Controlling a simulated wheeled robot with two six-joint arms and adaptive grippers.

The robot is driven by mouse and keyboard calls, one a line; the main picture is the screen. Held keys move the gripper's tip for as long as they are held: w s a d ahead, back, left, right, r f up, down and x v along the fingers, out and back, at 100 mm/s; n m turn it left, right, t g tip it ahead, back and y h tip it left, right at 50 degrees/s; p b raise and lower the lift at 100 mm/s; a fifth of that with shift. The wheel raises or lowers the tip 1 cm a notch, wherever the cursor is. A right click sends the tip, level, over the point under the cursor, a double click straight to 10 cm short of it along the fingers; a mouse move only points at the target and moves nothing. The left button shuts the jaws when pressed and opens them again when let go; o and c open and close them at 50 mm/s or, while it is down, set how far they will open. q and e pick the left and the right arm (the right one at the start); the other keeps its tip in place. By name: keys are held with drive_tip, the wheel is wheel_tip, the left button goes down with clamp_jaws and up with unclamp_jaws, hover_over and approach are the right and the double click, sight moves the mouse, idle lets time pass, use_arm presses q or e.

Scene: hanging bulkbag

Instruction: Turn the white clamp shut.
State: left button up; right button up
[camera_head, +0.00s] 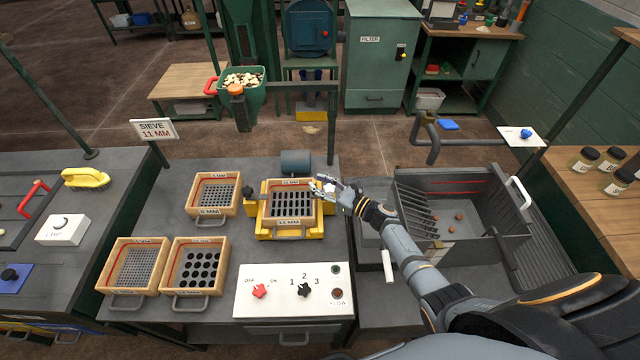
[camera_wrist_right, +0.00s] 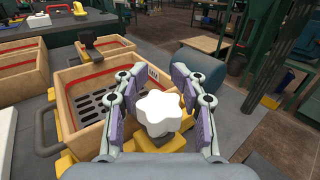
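The white clamp (camera_wrist_right: 158,112) is a star-shaped knob in the right wrist view, at the near side of the yellow sieve holder (camera_head: 262,236). A wooden-framed sieve (camera_head: 291,203) sits in this holder. My right gripper (camera_head: 326,189) is at the holder's right side in the head view. Its two fingers stand on either side of the white clamp, with visible gaps between pads and knob, so it is open around it. In the head view the fingers partly hide the clamp. My left gripper is not in view.
A black knob (camera_head: 248,192) is on the holder's left side. Other sieves (camera_head: 213,194) lie on the bench to the left. A white control panel (camera_head: 294,290) with red and black knobs is in front. A grey bin (camera_head: 470,205) stands right, under my right arm.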

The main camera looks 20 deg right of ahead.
drive_tip(key=shift+s+d, duration=0.1)
drive_tip(key=shift+s, duration=0.05)
drive_tip(key=v, duration=1.1)
drive_tip(key=shift+s+d, duration=0.2)
drive_tip(key=shift+s, duration=0.05)
